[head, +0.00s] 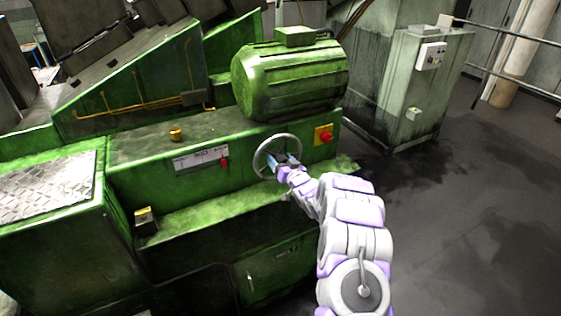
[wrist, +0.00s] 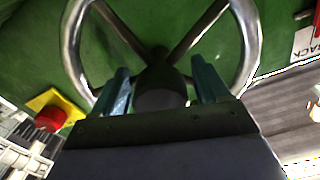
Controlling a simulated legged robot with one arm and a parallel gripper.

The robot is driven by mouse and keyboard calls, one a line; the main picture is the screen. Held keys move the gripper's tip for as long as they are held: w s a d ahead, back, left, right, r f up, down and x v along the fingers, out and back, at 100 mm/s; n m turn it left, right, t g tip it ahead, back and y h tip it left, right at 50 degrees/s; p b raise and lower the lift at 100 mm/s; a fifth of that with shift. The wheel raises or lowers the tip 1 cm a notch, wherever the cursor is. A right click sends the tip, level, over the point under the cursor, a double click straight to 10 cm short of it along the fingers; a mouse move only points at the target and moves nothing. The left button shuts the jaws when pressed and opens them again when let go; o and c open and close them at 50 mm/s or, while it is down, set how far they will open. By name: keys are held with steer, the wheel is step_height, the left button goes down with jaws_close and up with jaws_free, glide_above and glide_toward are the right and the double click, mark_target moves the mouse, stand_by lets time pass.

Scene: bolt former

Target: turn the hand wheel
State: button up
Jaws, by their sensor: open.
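The hand wheel (head: 258,162) is a round metal rim with spokes on the front face of the green machine. It also shows close up in the wrist view (wrist: 247,45), with its dark hub between my fingers. My gripper (head: 284,161) reaches to the right part of the wheel. In the wrist view my gripper (wrist: 160,88) is open, with one blue-green finger on each side of the hub and spokes. A gap shows between the fingers and the hub; I cannot tell whether either finger touches a spoke.
A red button on a yellow plate (head: 323,135) sits right of the wheel. A labelled panel (head: 201,158) with a red lever (head: 225,163) is to its left. A green motor (head: 290,80) stands above. A grey cabinet (head: 400,90) is behind right; the floor at right is clear.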

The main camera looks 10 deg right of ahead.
jaws_close()
stand_by(0.7)
